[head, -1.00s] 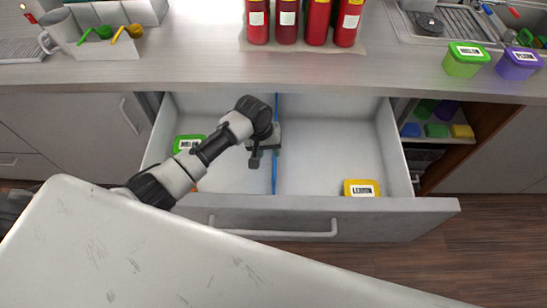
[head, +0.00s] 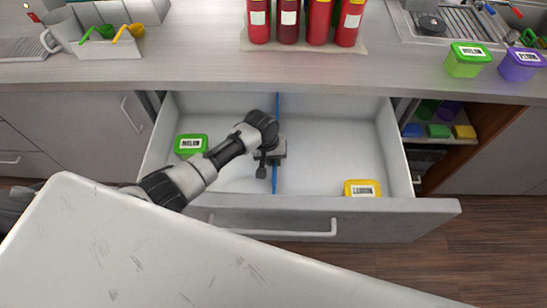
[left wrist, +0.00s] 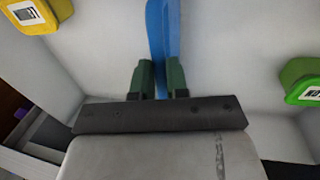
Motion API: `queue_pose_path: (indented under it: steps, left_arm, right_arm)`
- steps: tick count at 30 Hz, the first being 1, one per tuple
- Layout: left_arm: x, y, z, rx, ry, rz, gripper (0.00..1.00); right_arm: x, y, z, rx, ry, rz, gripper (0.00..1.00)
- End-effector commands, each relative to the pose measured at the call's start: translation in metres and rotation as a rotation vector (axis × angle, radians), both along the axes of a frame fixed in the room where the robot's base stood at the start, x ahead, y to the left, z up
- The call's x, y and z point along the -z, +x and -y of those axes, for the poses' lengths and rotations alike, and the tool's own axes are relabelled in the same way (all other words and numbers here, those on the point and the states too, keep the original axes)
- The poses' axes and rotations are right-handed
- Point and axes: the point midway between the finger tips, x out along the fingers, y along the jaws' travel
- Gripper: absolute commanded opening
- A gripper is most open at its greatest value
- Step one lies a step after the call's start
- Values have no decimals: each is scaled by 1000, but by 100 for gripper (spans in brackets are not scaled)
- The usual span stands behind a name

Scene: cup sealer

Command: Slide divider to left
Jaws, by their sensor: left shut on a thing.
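The blue divider (head: 277,106) stands on edge across an open white drawer (head: 335,160), near its middle, running front to back. It also shows in the left wrist view (left wrist: 164,35). My left gripper (head: 272,165) reaches down over the drawer at the divider. In the left wrist view, my left gripper's green fingers (left wrist: 161,78) sit on either side of the divider, shut on it. The arm and gripper hide the divider's middle part in the head view. My right gripper is not in view.
A green-lidded container (head: 190,145) sits in the drawer's left part, and a yellow LEMON container (head: 362,188) at its front right. A white tabletop (head: 150,250) lies in front. Several red bottles (head: 318,22) stand on the counter behind.

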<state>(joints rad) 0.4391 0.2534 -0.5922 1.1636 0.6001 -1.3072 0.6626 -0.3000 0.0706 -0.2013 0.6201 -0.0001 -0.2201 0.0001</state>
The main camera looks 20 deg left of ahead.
Motion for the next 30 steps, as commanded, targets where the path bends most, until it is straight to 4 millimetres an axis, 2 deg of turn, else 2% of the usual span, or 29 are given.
queue_pose_path:
  steps: [8,11,15,21,24,30]
  left_arm:
    - [-1,-2,-5,-1,2,-2,0]
    - [-4,-7,-23,-4,2,-6,0]
    - [-5,-18,-62,-5,5,-7,0]
    - [-2,-31,-106,-4,2,-5,0]
    - [-1,-34,-117,-3,1,-3,0]
    - [0,-35,-122,-1,2,-3,0]
  right_arm:
    - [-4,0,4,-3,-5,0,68]
    - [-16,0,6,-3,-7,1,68]
    - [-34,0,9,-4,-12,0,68]
    - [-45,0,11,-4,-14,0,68]
    - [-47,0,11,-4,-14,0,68]
    - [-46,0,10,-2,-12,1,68]
